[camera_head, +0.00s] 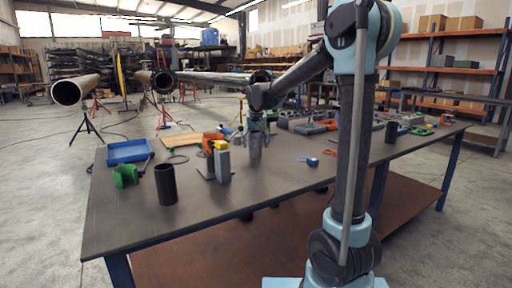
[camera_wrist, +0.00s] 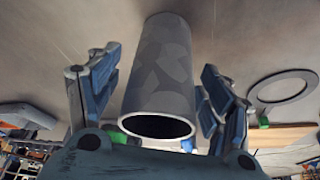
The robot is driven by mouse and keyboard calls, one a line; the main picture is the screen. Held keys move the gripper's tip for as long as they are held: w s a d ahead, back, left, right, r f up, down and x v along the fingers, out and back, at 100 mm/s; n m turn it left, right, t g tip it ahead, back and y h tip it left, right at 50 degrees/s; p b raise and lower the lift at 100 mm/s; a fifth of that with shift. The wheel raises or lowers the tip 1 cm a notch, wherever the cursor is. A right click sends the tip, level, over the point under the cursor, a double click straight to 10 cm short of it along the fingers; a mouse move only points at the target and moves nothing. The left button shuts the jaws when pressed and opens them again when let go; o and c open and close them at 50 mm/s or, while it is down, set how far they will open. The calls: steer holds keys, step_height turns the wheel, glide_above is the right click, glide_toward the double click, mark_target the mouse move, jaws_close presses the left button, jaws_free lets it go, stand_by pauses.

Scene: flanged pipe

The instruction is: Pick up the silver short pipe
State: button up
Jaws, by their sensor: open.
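The silver short pipe (camera_head: 255,147) stands upright on the dark table (camera_head: 120,215), below my gripper (camera_head: 257,122). In the wrist view, the same grey pipe (camera_wrist: 163,68) lies between the two blue fingers of my gripper (camera_wrist: 157,95), with its round open end facing the camera. The fingers are spread on either side, with a visible gap on the left and a smaller one on the right. I cannot tell whether the right finger touches it. Nothing is gripped.
A black short pipe (camera_head: 165,185), green part (camera_head: 125,176) and blue tray (camera_head: 128,151) are at the left. A grey upright block (camera_head: 222,164) stands just left of the silver pipe. A blue item (camera_head: 312,162) lies right. The front table area is clear.

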steer(key=shift+x, duration=1.35)
steer(key=c, duration=1.4)
steer(key=shift+c, duration=0.2)
